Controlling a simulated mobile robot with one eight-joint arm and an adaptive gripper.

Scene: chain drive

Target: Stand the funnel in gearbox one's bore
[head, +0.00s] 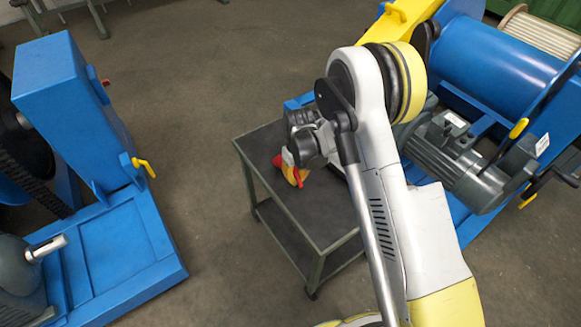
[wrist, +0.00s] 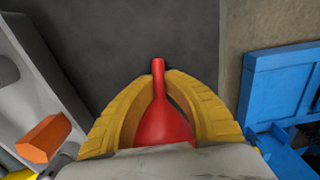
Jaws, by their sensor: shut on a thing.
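My gripper (head: 293,172) is above the cart at the picture's middle, in the head view. Its yellow fingers (wrist: 164,80) are shut around a red funnel (wrist: 163,125) in the wrist view. The funnel's narrow spout points up the picture, past the fingertips; part of its wide body is hidden by the fingers and the grey gripper body. Only a small bit of the red funnel (head: 277,160) shows in the head view. I cannot tell which machine part is gearbox one, and no bore is clearly visible.
A dark-topped cart (head: 262,143) with a lower shelf stands under my gripper. A blue machine (head: 105,240) with a tall housing and yellow lever stands left. A blue winch drum (head: 490,60) and grey motor (head: 455,165) stand right. Open floor (head: 200,75) lies between.

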